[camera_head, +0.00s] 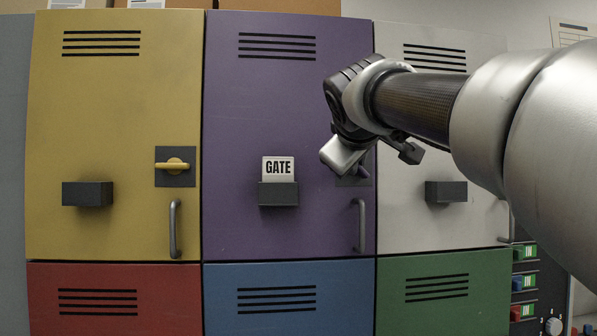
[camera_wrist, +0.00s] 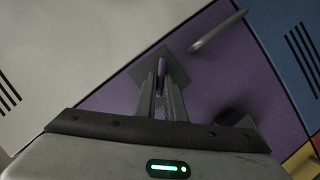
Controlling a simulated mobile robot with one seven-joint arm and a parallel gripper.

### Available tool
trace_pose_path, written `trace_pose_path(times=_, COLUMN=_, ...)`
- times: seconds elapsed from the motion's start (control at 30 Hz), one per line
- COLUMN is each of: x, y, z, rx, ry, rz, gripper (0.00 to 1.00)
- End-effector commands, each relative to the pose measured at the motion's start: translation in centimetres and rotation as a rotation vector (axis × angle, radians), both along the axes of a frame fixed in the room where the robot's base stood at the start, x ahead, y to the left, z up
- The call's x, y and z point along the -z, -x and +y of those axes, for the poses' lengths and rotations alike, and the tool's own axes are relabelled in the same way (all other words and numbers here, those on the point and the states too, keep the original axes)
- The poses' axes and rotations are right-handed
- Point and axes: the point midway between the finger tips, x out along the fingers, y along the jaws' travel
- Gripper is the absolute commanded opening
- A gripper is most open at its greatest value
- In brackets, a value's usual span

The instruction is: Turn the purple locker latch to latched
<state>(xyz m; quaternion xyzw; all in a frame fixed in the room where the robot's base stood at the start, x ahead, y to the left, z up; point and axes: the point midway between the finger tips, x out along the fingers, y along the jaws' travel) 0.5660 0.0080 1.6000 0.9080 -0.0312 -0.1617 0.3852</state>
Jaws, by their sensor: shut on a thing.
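The purple locker door (camera_head: 285,110) is the middle one in the upper row. Its latch plate (camera_head: 352,181) is mostly hidden behind my gripper in the head view. The purple latch (camera_head: 366,163) shows only in part there; its angle is hard to tell. In the wrist view, the latch (camera_wrist: 161,67) stands between the two fingers in front of the dark plate (camera_wrist: 146,68). My gripper (camera_wrist: 161,82) is shut on the latch. In the head view my gripper (camera_head: 374,158) comes in from the right, close against the door.
A grey handle (camera_head: 360,226) is below the latch. A holder (camera_head: 278,194) with a GATE card (camera_head: 278,168) is left of it. The yellow locker (camera_head: 120,120) has a horizontal yellow latch (camera_head: 172,166). A white locker (camera_head: 400,215) is at right; red, blue and green doors are below.

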Motion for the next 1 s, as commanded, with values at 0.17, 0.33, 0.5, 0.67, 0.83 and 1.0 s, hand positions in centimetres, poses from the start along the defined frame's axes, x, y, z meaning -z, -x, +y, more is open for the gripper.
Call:
trace_pose_path(times=0.17, x=0.69, y=0.01, z=0.19, rx=-0.001, ry=0.167, rz=-0.017, gripper=0.0)
trace_pose_path(times=0.33, x=0.89, y=0.01, z=0.31, rx=-0.001, ry=0.327, rz=-0.032, gripper=0.0)
trace_pose_path(times=0.5, x=1.06, y=0.02, z=0.41, rx=-0.001, ry=0.477, rz=-0.047, gripper=0.0)
trace_pose_path(times=0.67, x=1.14, y=0.03, z=0.4, rx=0.0, ry=0.598, rz=-0.058, gripper=0.0)
trace_pose_path(times=0.83, x=1.16, y=0.03, z=0.39, rx=0.0, ry=0.695, rz=-0.067, gripper=0.0)
trace_pose_path(times=1.0, x=1.11, y=0.03, z=0.38, rx=0.0, ry=0.757, rz=-0.073, gripper=0.0)
